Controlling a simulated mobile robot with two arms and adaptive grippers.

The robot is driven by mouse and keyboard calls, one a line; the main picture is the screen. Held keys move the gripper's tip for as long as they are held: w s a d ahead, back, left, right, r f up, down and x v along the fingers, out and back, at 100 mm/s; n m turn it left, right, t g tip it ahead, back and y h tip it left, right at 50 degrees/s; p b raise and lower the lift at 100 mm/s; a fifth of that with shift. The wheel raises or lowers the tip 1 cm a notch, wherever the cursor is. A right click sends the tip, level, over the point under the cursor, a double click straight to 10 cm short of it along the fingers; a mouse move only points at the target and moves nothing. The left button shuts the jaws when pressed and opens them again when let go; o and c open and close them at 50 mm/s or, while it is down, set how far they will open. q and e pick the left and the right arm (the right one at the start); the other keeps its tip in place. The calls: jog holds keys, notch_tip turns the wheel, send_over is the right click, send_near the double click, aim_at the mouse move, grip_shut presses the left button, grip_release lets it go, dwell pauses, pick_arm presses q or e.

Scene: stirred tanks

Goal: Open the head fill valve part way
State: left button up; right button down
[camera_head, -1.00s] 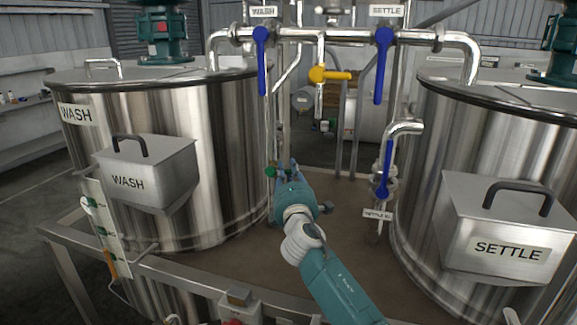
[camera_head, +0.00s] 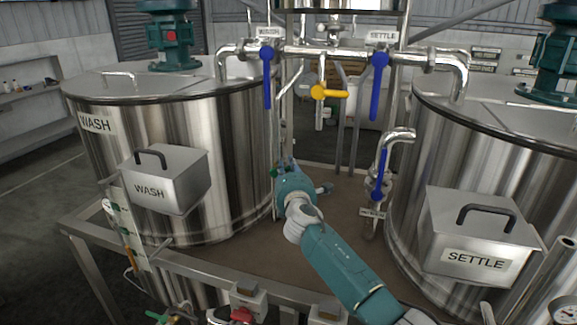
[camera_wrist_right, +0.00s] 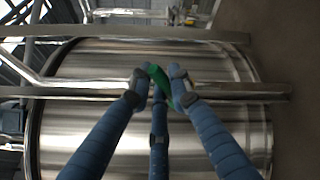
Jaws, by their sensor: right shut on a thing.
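A green valve handle (camera_wrist_right: 160,82) shows between the fingers of my right gripper (camera_wrist_right: 160,76) in the right wrist view. The fingers are shut on it, in front of a steel pipe and a round steel tank. In the head view, my right gripper (camera_head: 284,172) is beside the lower right side of the WASH tank (camera_head: 215,130). A small green piece (camera_head: 274,173) shows at its fingertips there; the gripper hides most of the valve. No label for this valve is readable. My left gripper is not in view.
Blue handles (camera_head: 267,78) (camera_head: 379,85) hang from the top pipe, with a yellow handle (camera_head: 328,92) between them. Another blue handle (camera_head: 382,173) is beside the SETTLE tank (camera_head: 425,150). A metal rail (camera_head: 200,267) runs in front. The brown floor between the tanks is open.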

jog(key=c, duration=1.6)
grip_release()
jog(key=shift+f, duration=0.1)
jog(key=s, duration=0.4)
jog(key=s+d, duration=0.1)
jog(key=s, duration=0.7)
jog(key=shift+d+r, duration=0.2)
jog(key=shift+d, duration=0.05)
